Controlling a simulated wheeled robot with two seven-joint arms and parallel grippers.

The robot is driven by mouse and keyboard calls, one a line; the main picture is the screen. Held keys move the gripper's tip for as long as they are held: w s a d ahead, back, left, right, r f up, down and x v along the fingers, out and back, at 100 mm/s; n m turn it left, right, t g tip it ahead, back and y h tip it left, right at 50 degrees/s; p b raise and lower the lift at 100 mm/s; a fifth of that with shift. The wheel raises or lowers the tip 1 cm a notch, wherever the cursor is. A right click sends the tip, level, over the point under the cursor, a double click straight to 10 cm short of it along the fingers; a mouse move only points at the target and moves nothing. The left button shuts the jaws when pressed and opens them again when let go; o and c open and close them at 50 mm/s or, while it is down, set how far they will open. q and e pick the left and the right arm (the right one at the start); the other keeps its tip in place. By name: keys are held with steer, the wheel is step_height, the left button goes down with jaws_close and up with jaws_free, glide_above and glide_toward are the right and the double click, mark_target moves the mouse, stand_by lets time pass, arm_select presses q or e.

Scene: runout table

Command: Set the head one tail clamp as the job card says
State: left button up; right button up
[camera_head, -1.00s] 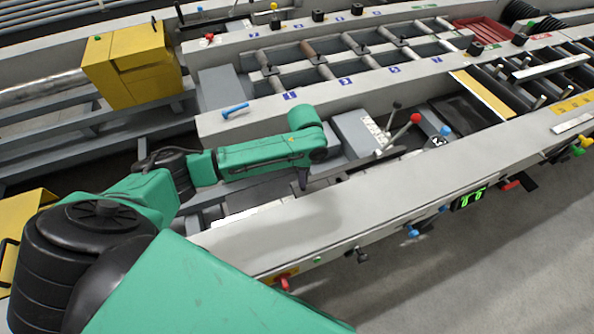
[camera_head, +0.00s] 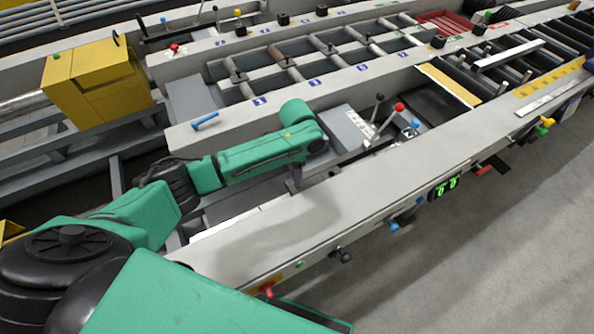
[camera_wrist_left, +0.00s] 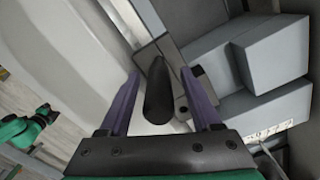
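My left gripper (camera_head: 296,183) points down into the channel behind the front rail of the runout table. In the left wrist view its two purple fingers (camera_wrist_left: 160,74) are apart, with a dark rounded handle (camera_wrist_left: 157,95) in the picture between them. I cannot tell whether the fingers touch this handle or whether it is the tail clamp's. A grey block (camera_head: 345,126) with a white marked label stands right of the gripper; in the wrist view the label (camera_wrist_left: 268,132) is too small to read. My right gripper is not in view.
Levers with a black knob (camera_head: 379,97) and a red knob (camera_head: 398,107) rise right of the block. A blue handle (camera_head: 205,121) lies on the middle rail. A yellow box (camera_head: 100,80) stands at the back left.

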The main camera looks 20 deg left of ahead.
arm_select(q)
step_height(320, 180, up, 15)
steer(key=shift+f+b, duration=0.2)
steer(key=shift+b, duration=0.35)
